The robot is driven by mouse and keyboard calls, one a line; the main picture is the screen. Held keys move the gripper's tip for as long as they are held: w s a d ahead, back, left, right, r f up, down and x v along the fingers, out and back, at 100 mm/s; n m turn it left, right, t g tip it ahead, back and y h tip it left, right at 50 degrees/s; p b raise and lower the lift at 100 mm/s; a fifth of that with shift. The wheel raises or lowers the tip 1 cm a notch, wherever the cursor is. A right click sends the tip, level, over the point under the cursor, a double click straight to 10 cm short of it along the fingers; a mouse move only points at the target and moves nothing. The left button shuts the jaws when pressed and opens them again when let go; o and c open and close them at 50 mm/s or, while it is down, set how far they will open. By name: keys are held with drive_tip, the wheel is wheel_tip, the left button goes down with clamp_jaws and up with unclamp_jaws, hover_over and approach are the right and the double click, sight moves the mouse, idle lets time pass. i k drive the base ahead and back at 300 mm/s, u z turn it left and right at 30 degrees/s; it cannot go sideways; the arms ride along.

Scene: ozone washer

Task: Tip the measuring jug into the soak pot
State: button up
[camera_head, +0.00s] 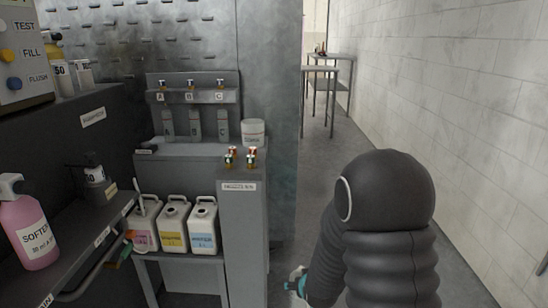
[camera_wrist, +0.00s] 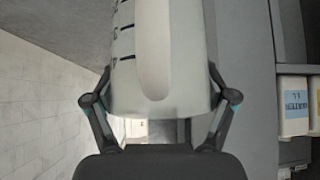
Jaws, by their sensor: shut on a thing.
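My gripper (camera_wrist: 160,102) is shut on the measuring jug (camera_wrist: 190,75), a pale translucent vessel with dark graduation marks and a pale handle strip facing the wrist camera. The jug fills the middle of the wrist view, and its top is cut off by the frame. In the head view only a small teal-and-grey part of my gripper (camera_head: 297,282) shows beside my dark arm, low in the picture; the jug cannot be made out there. A white labelled pot (camera_head: 253,132), which may be the soak pot, stands on the grey bench's right end, above and left of my gripper.
Small red-and-green-topped fittings (camera_head: 240,158) stand on the narrow cabinet (camera_head: 243,225) in front of the pot. Several white canisters (camera_head: 173,224) sit on a lower shelf. A pink bottle (camera_head: 30,228) stands at left. The aisle toward the far table (camera_head: 320,68) is clear.

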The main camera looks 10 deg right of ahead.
sight(252, 129)
drive_tip(key=z, duration=2.05)
drive_tip(key=k, duration=1.1)
drive_tip(key=u, duration=1.7)
drive_tip(key=i, duration=0.5)
drive_tip(key=u, duration=0.1)
